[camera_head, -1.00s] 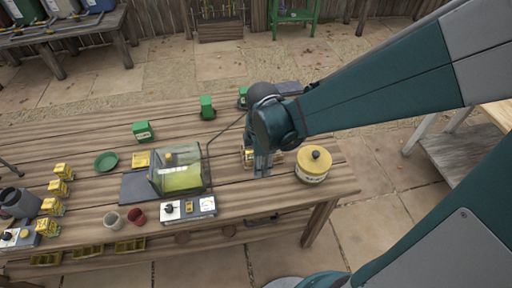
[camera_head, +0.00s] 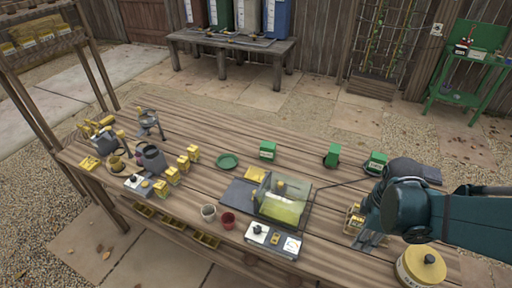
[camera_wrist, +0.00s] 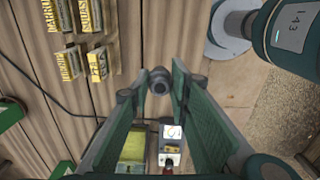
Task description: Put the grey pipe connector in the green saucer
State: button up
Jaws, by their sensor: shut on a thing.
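The green saucer (camera_head: 228,160) lies flat and empty on the wooden table, left of the clear-covered box in the head view. My gripper (camera_head: 368,240) is at the right part of the table, pointing down. In the wrist view my gripper (camera_wrist: 159,84) has its two green fingers closed on the grey pipe connector (camera_wrist: 158,78), which shows as a small dark grey round piece between the fingertips. In the head view the connector cannot be made out at the gripper. The saucer is not seen in the wrist view.
A clear-covered box (camera_head: 282,200) with a control unit (camera_head: 272,240) stands between gripper and saucer. Seed packets (camera_wrist: 84,38) stand close to the gripper.

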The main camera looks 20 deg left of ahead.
jog(key=shift+r, duration=2.55)
jog(key=shift+w+a+r, duration=0.3)
jog(key=shift+w+a, duration=0.1)
jog(key=shift+w, duration=0.05)
jog(key=w+a+r+n+p, duration=0.1)
jog(key=w+a+r, duration=0.1)
jog(key=w+a, duration=1.05)
jog(key=w+a+r+n+p, duration=0.15)
jog(key=w+a, duration=0.65)
jog(key=a, duration=0.9)
jog(key=w+a+f, duration=0.1)
jog(key=a+f, duration=0.1)
jog(key=a, duration=1.4)
jog(key=w+a+f, duration=0.2)
jog(key=a, duration=1.3)
jog(key=shift+s+a+f, duration=0.1)
jog(key=shift+a+f, duration=0.1)
jog(key=shift+f, duration=1.05)
jog(key=shift+s+a+f, duration=0.1)
jog(key=shift+a+f, duration=0.1)
jog(key=shift+f, duration=1)
